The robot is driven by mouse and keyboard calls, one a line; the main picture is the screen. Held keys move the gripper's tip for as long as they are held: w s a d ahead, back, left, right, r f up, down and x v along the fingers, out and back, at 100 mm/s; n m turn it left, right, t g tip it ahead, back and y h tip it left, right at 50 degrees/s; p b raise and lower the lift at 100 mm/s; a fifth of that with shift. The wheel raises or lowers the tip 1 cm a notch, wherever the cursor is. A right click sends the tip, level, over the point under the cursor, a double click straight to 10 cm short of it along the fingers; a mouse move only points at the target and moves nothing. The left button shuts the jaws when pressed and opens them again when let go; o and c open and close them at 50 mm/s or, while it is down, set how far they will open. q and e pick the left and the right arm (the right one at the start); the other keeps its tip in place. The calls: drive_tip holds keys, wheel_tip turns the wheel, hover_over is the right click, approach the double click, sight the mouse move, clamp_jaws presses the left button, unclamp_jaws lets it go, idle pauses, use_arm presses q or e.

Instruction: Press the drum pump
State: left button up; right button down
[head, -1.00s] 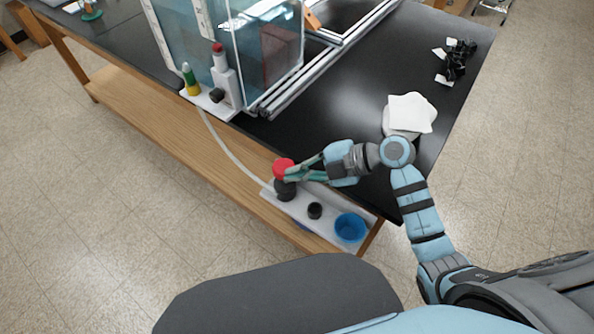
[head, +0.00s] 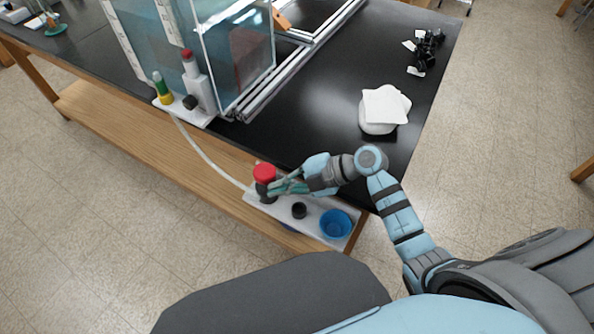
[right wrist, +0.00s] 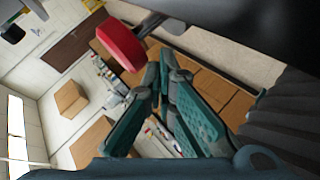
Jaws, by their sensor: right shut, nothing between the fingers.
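The drum pump has a red knob (head: 264,171) on top of a dark body, standing on a white shelf at the table's front side. My right gripper (head: 271,188) is shut and empty, just below and to the right of the red knob, in front of the dark body. I cannot tell whether it touches the pump. In the right wrist view the red knob (right wrist: 121,45) is above and left of the shut fingertips (right wrist: 165,62). The gripper hides part of the body. My left gripper is not in view.
The white shelf (head: 318,232) also holds a small black cap (head: 299,210) and a blue cup (head: 336,223). A pale hose (head: 208,158) runs from the pump to a second shelf beside the clear tank (head: 237,50). White pads (head: 385,105) lie on the black tabletop (head: 318,112).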

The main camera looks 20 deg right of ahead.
drive_tip(key=s+a+r+p+v, duration=0.1)
drive_tip(key=p+v, duration=0.2)
drive_tip(key=v, duration=0.9)
drive_tip(key=shift+s+r+p, duration=0.3)
drive_tip(key=shift+s, duration=0.1)
idle(2.4)
